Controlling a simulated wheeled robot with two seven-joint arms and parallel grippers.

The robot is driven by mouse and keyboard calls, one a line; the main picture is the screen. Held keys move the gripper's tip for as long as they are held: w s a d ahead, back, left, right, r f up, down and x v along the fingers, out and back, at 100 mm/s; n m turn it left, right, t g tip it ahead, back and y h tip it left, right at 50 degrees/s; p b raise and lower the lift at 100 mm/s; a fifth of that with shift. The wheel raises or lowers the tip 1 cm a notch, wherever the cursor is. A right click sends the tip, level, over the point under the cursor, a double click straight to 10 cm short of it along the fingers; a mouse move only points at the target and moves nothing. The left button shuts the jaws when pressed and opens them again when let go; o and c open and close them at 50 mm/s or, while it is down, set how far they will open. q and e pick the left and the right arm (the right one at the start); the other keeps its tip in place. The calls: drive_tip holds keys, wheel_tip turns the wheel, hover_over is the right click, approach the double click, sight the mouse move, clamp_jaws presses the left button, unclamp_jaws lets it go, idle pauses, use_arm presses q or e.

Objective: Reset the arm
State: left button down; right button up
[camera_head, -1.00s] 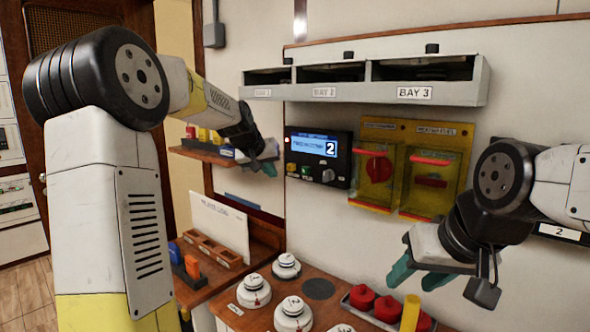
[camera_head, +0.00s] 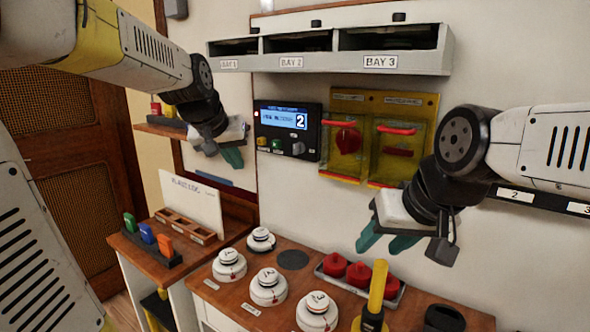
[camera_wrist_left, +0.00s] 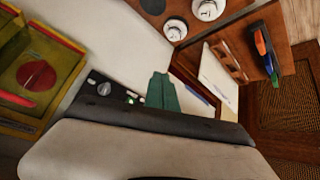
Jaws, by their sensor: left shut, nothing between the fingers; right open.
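My left gripper (camera_head: 231,158) is at the left of the head view, in front of the wall beside the control panel, its green fingers pointing down. In the left wrist view its fingers (camera_wrist_left: 163,92) are together with nothing between them. My right gripper (camera_head: 386,243) is open and empty at the right, above the counter with the red objects and below the yellow-framed boxes. My left arm comes in across the upper left, and my right arm comes in from the right edge.
A dark panel (camera_head: 287,131) showing "2" and yellow-framed boxes (camera_head: 380,140) are on the wall under the bay shelf (camera_head: 300,66). White round detectors (camera_head: 268,287), a tray of red objects (camera_head: 345,285) and a yellow-handled tool (camera_head: 376,290) stand on the wooden counter. A small shelf (camera_head: 160,130) is behind my left gripper.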

use_arm(q)
drive_tip(key=s+f, duration=0.3)
drive_tip(key=s, duration=0.8)
drive_tip(key=s+f+g, duration=0.1)
drive_tip(key=s+f, duration=0.3)
drive_tip(key=s, duration=0.7)
drive_tip(key=shift+f+g, duration=0.15)
drive_tip(key=shift+g, duration=0.15)
drive_tip(key=shift+d, duration=0.1)
